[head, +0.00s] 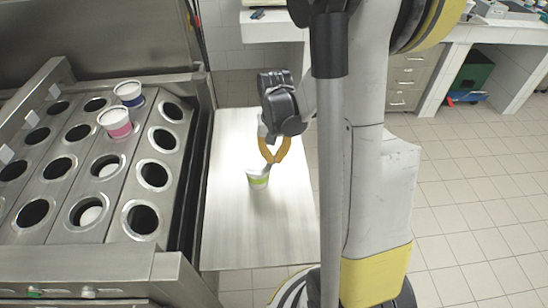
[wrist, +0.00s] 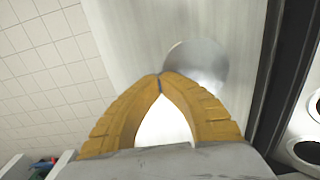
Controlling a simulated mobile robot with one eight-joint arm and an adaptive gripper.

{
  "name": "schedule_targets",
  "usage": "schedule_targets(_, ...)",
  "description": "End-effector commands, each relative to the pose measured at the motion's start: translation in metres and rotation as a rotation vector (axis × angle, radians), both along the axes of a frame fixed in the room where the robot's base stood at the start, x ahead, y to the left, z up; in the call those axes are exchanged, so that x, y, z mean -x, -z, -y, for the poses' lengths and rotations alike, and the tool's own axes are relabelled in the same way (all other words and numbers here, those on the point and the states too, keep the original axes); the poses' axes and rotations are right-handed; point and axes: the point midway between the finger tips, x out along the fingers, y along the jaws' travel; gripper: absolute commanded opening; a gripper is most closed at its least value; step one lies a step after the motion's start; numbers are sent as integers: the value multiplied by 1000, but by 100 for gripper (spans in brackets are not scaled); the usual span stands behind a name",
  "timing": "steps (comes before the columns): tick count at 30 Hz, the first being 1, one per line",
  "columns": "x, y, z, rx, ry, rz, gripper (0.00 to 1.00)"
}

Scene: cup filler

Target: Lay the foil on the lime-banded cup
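The lime-banded cup (head: 258,181) stands upright on the bare metal side table. My gripper (head: 271,160) is just above the cup's right rim, pointing down with its yellow fingertips together. In the wrist view my gripper (wrist: 160,80) has its tips meeting at the edge of a round grey foil (wrist: 200,62), apparently pinching it there. The foil lies flat beyond the tips. In the head view it is too small to tell from the cup's top, so I cannot tell whether it touches the rim. The cup's band is hidden in the wrist view.
A metal filler plate (head: 75,170) with several round holes stands at left. A pink-banded cup (head: 116,124) and a blue-banded cup (head: 130,94) sit in it. The metal side table (head: 235,235) is clear around the cup, with a dark gap between it and the filler.

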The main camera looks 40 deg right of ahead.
Motion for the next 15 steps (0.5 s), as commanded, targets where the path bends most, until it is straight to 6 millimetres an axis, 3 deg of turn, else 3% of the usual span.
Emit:
schedule_targets(8,0,0,0,0,0,0,0)
schedule_targets(11,0,0,0,0,0,0,27)
schedule_targets(15,0,0,0,0,0,0,31)
